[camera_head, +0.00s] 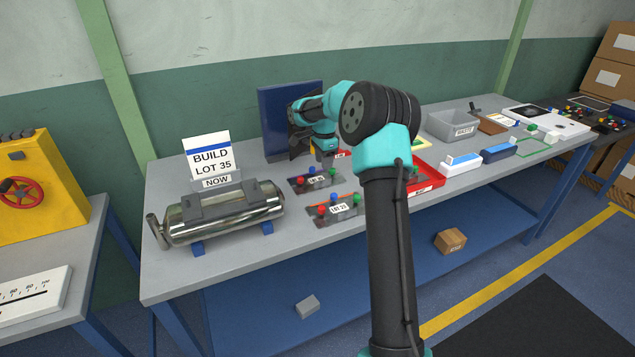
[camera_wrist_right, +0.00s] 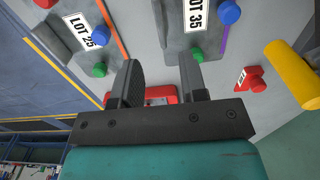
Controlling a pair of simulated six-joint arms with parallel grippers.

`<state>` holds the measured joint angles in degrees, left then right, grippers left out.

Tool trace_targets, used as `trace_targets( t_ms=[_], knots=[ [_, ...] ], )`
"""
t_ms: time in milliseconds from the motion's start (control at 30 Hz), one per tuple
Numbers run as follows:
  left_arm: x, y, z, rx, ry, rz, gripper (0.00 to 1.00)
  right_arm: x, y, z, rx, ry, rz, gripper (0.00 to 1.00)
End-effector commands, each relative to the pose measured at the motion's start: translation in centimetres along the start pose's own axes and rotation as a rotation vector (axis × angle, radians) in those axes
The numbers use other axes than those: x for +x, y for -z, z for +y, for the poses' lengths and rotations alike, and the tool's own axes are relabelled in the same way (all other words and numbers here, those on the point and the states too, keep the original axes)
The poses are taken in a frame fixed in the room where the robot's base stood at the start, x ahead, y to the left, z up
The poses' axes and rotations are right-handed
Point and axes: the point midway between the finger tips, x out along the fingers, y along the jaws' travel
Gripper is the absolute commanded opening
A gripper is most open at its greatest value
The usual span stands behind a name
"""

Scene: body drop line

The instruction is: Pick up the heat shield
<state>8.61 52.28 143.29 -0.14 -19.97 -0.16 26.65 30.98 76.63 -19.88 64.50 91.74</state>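No part in view is marked as the heat shield, so I cannot tell for certain which it is. A dark plate labelled LOT 35 (camera_head: 316,180) with coloured knobs lies on the bench; a similar LOT 25 plate (camera_head: 341,209) lies in front of it. In the right wrist view the LOT 35 plate (camera_wrist_right: 176,38) is at the top middle and the LOT 25 plate (camera_wrist_right: 58,52) at the left. My right gripper (camera_wrist_right: 161,80) is open and empty above the bench, one finger overlapping the LOT 35 plate's end. It also shows in the head view (camera_head: 325,158). My left gripper is not in view.
An upright blue panel (camera_head: 278,125) stands behind my right gripper. A red tray (camera_head: 428,180) and grey bin (camera_head: 445,124) are to the right.

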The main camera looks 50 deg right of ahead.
Motion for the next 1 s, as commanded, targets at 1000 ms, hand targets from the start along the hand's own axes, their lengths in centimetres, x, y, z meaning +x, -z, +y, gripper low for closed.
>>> trace_targets(
  t_ms=[1000],
  knots=[
    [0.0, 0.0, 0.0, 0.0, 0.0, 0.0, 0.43, 7.9, -0.4, -0.1, 0.0, -0.002, 0.0, 0.39]
  ],
)
